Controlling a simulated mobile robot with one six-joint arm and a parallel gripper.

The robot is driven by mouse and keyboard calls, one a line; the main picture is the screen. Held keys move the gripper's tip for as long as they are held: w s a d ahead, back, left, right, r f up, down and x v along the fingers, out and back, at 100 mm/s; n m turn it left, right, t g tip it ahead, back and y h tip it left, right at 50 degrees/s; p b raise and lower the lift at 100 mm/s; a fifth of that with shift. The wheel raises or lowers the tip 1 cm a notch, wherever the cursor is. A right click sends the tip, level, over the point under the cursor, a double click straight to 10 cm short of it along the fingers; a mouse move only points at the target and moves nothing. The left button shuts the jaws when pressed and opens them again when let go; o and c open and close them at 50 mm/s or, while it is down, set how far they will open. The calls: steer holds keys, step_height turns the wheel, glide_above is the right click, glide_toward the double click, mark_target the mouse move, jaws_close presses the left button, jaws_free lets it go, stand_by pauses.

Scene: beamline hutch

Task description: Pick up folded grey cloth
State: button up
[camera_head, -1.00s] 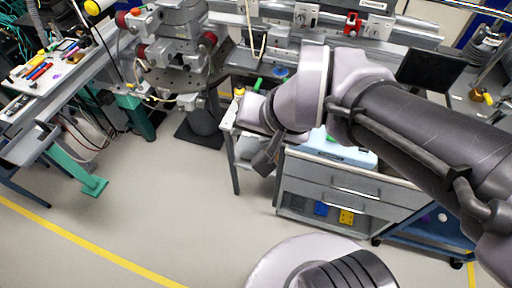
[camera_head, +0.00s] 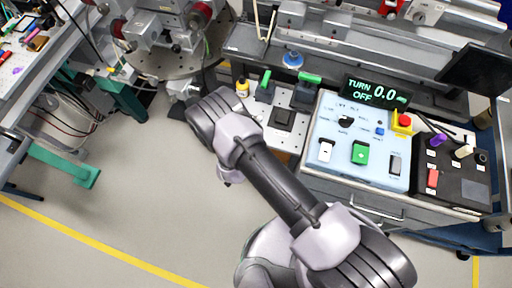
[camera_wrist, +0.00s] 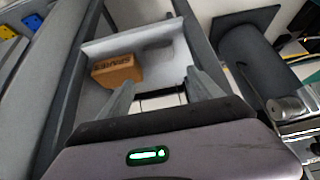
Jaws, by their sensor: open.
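I cannot make out a folded grey cloth for certain in either view. In the wrist view my gripper (camera_wrist: 162,78) is open, with its two grey fingers apart and nothing visible between them. It points down towards a grey shelf or tray (camera_wrist: 188,52) that holds a brown box (camera_wrist: 117,70) with dark lettering. The box lies just beyond and left of the left fingertip. In the head view my arm reaches to the left end of the bench, and the fingers are hidden.
A pale blue control box (camera_head: 335,163) with knobs, a lit display (camera_head: 376,92) and a black switch box (camera_head: 452,172) stand on the drawer cabinet. The floor (camera_head: 130,215) at left is clear.

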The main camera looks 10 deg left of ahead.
steer(key=b+x, duration=0.3)
steer(key=x, duration=0.5)
steer(key=shift+s, duration=0.2)
steer(key=b+x, duration=0.1)
steer(key=x, duration=0.1)
steer(key=b+x, duration=0.2)
steer(key=shift+f, duration=0.45)
steer(key=shift+w+f, duration=0.15)
steer(key=shift+w, duration=0.05)
steer(key=c, duration=1.1)
